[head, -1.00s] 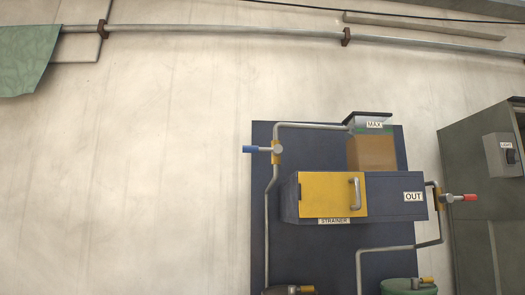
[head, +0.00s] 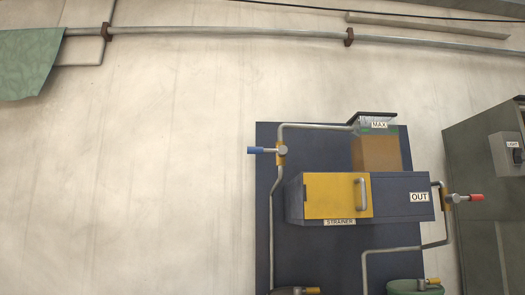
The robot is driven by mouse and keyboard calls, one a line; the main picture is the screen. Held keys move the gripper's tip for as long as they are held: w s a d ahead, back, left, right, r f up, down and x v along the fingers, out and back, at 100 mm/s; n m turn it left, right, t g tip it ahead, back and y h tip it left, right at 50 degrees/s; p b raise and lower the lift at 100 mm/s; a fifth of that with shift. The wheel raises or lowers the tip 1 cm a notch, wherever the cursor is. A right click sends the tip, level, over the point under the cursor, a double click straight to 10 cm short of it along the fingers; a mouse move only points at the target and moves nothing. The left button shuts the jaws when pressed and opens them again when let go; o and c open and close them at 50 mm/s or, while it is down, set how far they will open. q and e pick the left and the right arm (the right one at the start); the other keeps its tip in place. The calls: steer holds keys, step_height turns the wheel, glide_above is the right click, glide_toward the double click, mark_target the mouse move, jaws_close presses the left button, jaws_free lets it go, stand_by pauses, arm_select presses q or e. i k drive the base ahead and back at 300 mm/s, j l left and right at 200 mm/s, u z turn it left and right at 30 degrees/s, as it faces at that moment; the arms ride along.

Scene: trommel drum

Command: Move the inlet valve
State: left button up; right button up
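A valve with a blue handle (head: 256,150) sits on the grey pipe at the left edge of the dark blue panel. Its handle points left, about level, from a brass-coloured body (head: 281,154). No inlet label shows on it. A second valve with a red handle (head: 475,197) sits right of the box, beside the OUT label (head: 419,197); its handle points right. Neither of my grippers is in view.
A box with a yellow door (head: 337,196) and a STRAINER label juts from the dark blue panel (head: 330,255). A tank marked MAX (head: 376,150) stands above it. A grey cabinet (head: 475,150) is at right.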

mark_target(281, 152)
steer(key=i+j+z, duration=0.1)
steer(key=j, duration=0.3)
steer(key=i+j+z, duration=0.1)
steer(key=i+j, duration=0.15)
steer(key=j, duration=0.15)
steer(key=i+j+z, duration=0.1)
steer(key=j, duration=0.3)
steer(key=i+j+z, duration=0.1)
steer(key=j, duration=0.35)
steer(key=i+j+z, duration=0.1)
steer(key=j, duration=0.3)
steer(key=i+j+z, duration=0.1)
steer(key=j, duration=0.35)
steer(key=i, duration=0.05)
